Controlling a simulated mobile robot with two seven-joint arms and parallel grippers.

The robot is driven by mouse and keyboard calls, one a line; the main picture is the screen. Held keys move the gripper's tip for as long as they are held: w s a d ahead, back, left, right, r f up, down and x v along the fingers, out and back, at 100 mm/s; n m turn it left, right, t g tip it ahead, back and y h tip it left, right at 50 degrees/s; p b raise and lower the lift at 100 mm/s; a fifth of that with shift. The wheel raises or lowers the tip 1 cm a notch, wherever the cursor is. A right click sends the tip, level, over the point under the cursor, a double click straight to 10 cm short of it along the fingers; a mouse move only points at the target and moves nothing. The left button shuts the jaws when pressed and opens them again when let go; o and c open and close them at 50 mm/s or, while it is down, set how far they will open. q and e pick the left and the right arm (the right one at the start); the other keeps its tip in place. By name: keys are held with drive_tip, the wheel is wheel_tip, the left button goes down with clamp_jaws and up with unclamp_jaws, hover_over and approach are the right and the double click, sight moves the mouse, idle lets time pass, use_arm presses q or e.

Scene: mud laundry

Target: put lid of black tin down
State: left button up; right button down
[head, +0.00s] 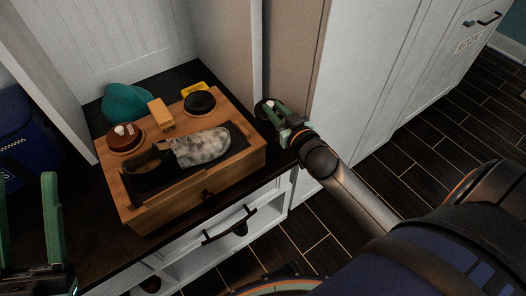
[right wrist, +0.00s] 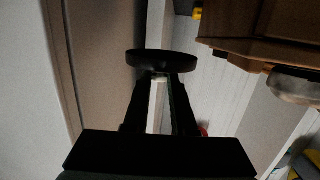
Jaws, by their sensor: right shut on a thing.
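The black tin (head: 200,103) sits at the back right of the wooden box's top. Its dark round top shows no knob. My right gripper (head: 271,108) is shut on the lid of the black tin (head: 262,112), to the right of the box near the wall's edge. In the right wrist view the lid (right wrist: 162,62) is a dark disc across the fingertips (right wrist: 160,76). I cannot tell whether it touches the counter. My left gripper (head: 28,182) is open and looks empty at the left edge.
The wooden box (head: 195,185) carries a shoe (head: 200,147) on a dark mat, a brown tin (head: 125,135) and a wooden block (head: 160,113). A teal cap (head: 127,100) and yellow item (head: 193,89) lie behind. A narrow strip of dark counter (head: 278,158) is bare to the right.

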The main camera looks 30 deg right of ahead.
drive_tip(key=shift+w+d+f+b, duration=0.1)
drive_tip(key=shift+d+f+b, duration=0.1)
drive_tip(key=shift+f, duration=0.3)
drive_tip(key=shift+w+d+f+b, duration=0.1)
drive_tip(key=shift+d+f+b, duration=0.1)
drive_tip(key=shift+f, duration=0.3)
drive_tip(key=b, duration=0.3)
hover_over(275, 144)
wheel_tip(275, 144, down, 6)
drive_tip(key=shift+r, duration=0.25)
use_arm(q)
drive_tip(key=shift+s+d+f+m+g+h+b, duration=0.15)
drive_tip(key=shift+f+h+b, duration=0.25)
drive_tip(key=shift+f, duration=0.55)
drive_tip(key=shift+s+d+f+m+g+h+b, duration=0.15)
drive_tip(key=shift+f+m+h+b, duration=0.2)
drive_tip(key=shift+f, duration=0.55)
drive_tip(key=shift+s+d+f+m+h+b, duration=0.15)
drive_tip(key=shift+f+h+b, duration=0.3)
drive_tip(key=shift+f, duration=0.5)
use_arm(e)
drive_tip(key=shift+f, duration=2.15)
use_arm(q)
drive_tip(key=shift+a, duration=0.1)
